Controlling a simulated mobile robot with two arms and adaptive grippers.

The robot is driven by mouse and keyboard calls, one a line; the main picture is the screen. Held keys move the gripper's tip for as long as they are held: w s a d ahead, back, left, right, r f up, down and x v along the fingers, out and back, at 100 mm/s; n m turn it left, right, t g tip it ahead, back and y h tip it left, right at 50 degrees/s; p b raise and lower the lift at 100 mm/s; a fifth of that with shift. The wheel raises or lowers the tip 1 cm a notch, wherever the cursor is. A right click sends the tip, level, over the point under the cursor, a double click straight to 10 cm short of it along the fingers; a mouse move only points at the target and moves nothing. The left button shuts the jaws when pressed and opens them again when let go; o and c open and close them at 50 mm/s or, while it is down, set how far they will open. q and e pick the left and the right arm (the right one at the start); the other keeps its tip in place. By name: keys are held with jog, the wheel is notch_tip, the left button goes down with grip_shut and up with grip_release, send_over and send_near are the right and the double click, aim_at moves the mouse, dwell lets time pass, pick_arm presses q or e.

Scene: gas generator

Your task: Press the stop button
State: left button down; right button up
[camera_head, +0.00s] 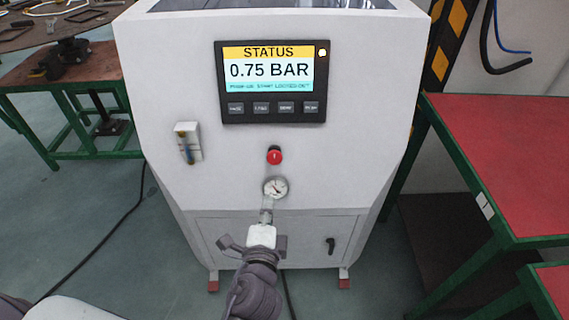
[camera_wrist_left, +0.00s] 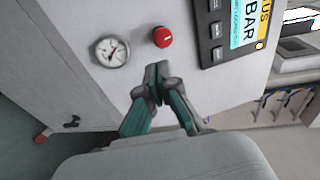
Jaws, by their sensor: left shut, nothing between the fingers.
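A red round button (camera_head: 274,156) sticks out of the white machine front (camera_head: 350,165), below the display. It also shows in the left wrist view (camera_wrist_left: 162,37). My left gripper (camera_head: 266,212) is in front of the machine, below the gauge in the head view. In the left wrist view its fingers (camera_wrist_left: 157,73) are shut and empty, with their tips just below the red button in the picture. A visible gap in the picture separates the tips from the button; the depth between them is hard to tell. My right gripper is not in view.
The display (camera_head: 268,70) reads STATUS, 0.75 BAR, with several small dark keys (camera_head: 274,107) below; their labels are too small to read. A round pressure gauge (camera_head: 275,188) sits under the red button. A valve-like fitting (camera_head: 187,142) is at left. Red-topped tables (camera_head: 510,150) flank the machine.

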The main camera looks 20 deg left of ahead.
pick_arm(q)
jog(key=shift+r, duration=0.25)
jog(key=shift+a, duration=0.1)
jog(key=p, duration=0.1)
send_near(274, 160)
jog(key=x, duration=0.7)
jog(key=shift+w, duration=0.2)
